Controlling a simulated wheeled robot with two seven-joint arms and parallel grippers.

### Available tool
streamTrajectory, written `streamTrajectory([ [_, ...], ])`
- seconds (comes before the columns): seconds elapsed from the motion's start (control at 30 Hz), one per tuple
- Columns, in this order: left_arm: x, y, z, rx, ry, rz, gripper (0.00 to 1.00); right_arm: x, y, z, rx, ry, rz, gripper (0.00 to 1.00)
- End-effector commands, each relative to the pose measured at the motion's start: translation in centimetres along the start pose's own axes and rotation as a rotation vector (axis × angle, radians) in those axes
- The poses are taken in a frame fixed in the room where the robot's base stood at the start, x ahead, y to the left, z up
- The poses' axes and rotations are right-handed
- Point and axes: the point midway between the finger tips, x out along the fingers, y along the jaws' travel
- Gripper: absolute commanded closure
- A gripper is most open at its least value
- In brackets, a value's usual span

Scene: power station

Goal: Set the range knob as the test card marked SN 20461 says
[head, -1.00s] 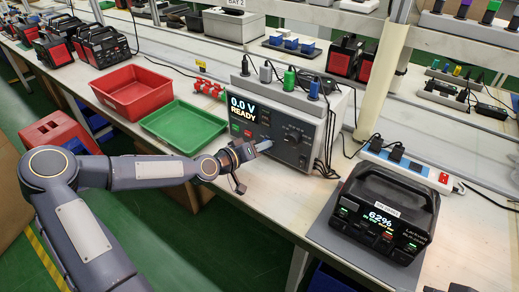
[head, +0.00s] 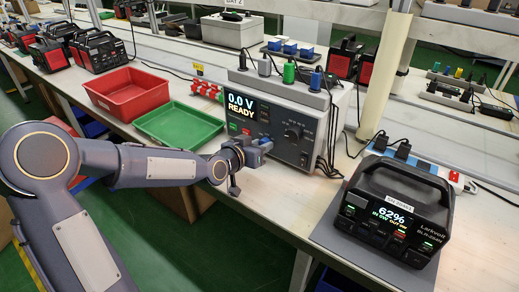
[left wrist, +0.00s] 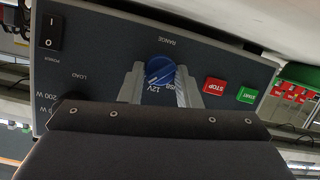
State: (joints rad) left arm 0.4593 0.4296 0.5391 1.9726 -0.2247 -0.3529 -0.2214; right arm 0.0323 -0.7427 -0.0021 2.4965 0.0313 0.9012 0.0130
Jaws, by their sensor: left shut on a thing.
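The range knob (left wrist: 160,70) is blue with a white line, on the grey tester panel; it shows upside down in the left wrist view, with "12V" and "USB" lettering beside it. My left gripper (left wrist: 158,86) is shut on the knob, one finger on each side. In the head view my left gripper (head: 264,147) is at the front of the tester (head: 283,112) and hides the range knob. The tester screen (head: 241,107) reads 0.0 V READY. A black power station (head: 388,212) has a white label (head: 398,187) too small to read surely. I make out no test card. My right gripper is not seen.
On the panel near the fingers are a red STOP button (left wrist: 214,86), a green START button (left wrist: 247,95), a power switch (left wrist: 51,31) and the load knob (head: 293,132). Green (head: 180,125) and red (head: 127,91) trays stand left of the tester. Cables hang at its right.

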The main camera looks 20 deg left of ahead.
Motion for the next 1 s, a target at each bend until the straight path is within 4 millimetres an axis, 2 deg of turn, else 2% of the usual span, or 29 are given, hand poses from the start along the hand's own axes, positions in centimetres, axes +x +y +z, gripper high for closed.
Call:
streamTrajectory([
  [0.4,0.0,0.0,0.3,0.004,-0.008,0.000,0.93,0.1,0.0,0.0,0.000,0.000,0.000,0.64],
  [0.43,0.0,0.0,0.3,0.004,-0.008,0.000,0.67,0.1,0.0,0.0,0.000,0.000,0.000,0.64],
  [0.57,0.0,0.0,0.2,0.004,-0.007,-0.001,0.50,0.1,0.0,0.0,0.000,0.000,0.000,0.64],
  [0.87,-0.1,0.0,0.1,0.005,-0.003,-0.002,0.49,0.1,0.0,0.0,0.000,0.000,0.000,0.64],
  [1.0,-1.6,-0.1,0.0,0.006,-0.002,-0.004,0.49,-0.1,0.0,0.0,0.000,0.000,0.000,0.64],
])
